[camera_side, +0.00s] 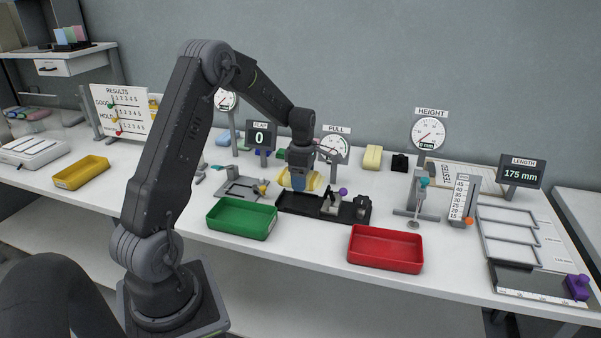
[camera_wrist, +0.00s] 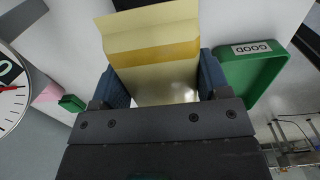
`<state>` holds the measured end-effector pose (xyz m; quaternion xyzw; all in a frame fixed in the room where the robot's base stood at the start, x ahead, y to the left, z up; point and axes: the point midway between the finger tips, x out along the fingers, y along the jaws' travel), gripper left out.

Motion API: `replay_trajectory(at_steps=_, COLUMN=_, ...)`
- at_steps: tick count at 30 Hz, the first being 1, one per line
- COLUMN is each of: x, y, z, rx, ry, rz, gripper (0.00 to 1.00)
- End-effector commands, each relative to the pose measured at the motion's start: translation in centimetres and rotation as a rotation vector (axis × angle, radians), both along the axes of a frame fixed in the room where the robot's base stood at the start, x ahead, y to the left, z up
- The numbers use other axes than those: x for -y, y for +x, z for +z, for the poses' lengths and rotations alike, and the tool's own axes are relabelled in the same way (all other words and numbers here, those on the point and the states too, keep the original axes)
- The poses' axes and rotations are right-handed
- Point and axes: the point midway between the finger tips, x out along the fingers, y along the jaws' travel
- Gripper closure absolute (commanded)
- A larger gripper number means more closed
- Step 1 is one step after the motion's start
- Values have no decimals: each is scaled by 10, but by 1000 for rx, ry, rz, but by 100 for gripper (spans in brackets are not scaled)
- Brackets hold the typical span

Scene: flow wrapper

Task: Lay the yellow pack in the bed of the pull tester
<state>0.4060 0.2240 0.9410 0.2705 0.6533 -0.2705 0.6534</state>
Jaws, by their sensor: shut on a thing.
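My gripper (camera_side: 298,183) is shut on the yellow pack (camera_side: 314,182). In the wrist view the pack (camera_wrist: 155,65) lies between the two blue finger pads of my gripper (camera_wrist: 162,85), its flat end reaching out past them. In the side view the pack is at the back left edge of the pull tester's black bed (camera_side: 292,202). I cannot tell whether it touches the bed. The tester has a purple-knobbed clamp (camera_side: 334,199) and a black block at its right end. The PULL dial (camera_side: 335,147) stands behind. My fingers hide the pack's middle in the side view.
A green tray (camera_side: 242,234) marked GOOD in the wrist view (camera_wrist: 285,62) and a red tray (camera_side: 386,266) stand in front. A grey fixture (camera_side: 240,188) is close on the left. A yellow block (camera_side: 372,157) and a black block (camera_side: 400,162) stand behind on the right.

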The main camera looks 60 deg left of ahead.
Motion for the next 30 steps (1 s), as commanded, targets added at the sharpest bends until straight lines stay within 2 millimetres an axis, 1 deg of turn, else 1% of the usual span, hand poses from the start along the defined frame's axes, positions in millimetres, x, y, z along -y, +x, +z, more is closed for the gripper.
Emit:
replay_trajectory(at_steps=1, x=0, y=-1, z=-7, rx=-3, ry=-1, rz=0, gripper=54)
replay_trajectory(at_steps=10, x=1, y=-1, z=-41, rx=-3, ry=-1, rz=0, gripper=54)
replay_trajectory(at_steps=15, x=11, y=10, z=-46, rx=0, ry=0, rz=-2, gripper=54)
replay_trajectory(at_steps=21, x=10, y=10, z=-55, rx=0, ry=0, rz=0, gripper=54)
replay_trajectory(at_steps=30, x=10, y=9, z=-56, rx=0, ry=0, rz=0, gripper=54)
